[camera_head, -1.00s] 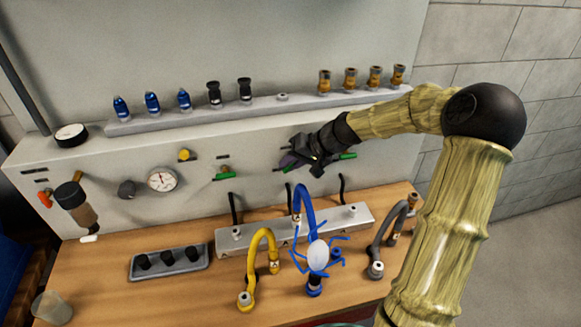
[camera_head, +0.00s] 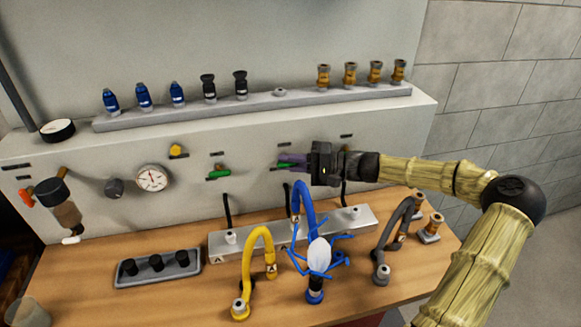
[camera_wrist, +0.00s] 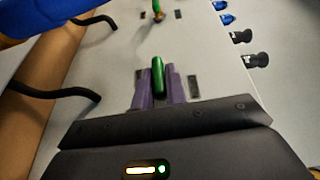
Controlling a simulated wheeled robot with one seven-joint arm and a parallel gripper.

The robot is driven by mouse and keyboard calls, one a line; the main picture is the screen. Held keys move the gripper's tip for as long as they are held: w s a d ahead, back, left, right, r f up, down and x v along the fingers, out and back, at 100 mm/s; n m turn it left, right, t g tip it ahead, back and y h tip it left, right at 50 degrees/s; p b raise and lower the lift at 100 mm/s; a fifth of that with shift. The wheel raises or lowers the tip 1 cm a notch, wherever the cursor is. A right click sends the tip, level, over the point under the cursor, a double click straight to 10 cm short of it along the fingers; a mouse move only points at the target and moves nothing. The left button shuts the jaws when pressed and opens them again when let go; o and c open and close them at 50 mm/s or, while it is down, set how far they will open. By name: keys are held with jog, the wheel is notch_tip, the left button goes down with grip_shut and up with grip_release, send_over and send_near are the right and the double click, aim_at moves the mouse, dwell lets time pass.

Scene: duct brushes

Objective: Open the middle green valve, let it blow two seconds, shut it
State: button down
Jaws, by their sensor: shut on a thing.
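The middle green valve handle (camera_wrist: 158,77) sits between the purple fingers of my gripper (camera_wrist: 158,92) in the wrist view. The fingers are shut on it from both sides. In the head view my gripper (camera_head: 290,161) reaches in from the right against the panel, and only a little green of the middle handle (camera_head: 281,167) shows. The handle looks to lie along the panel, much like the left green valve (camera_head: 219,173), which also shows in the wrist view (camera_wrist: 157,8). The right green valve is hidden behind my gripper and wrist.
Below, a blue hose (camera_head: 304,200) with a white oval and blue strands (camera_head: 319,255) stands between a yellow hose (camera_head: 248,262) and a grey hose (camera_head: 390,238). A round gauge (camera_head: 152,178) is at left. Blue, black and brass fittings line the upper shelf (camera_head: 255,107).

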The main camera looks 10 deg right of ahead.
jog(key=shift+f+y, duration=0.1)
jog(key=shift+y, duration=0.3)
jog(key=c, duration=1.5)
grip_release()
jog(key=shift+o, duration=0.2)
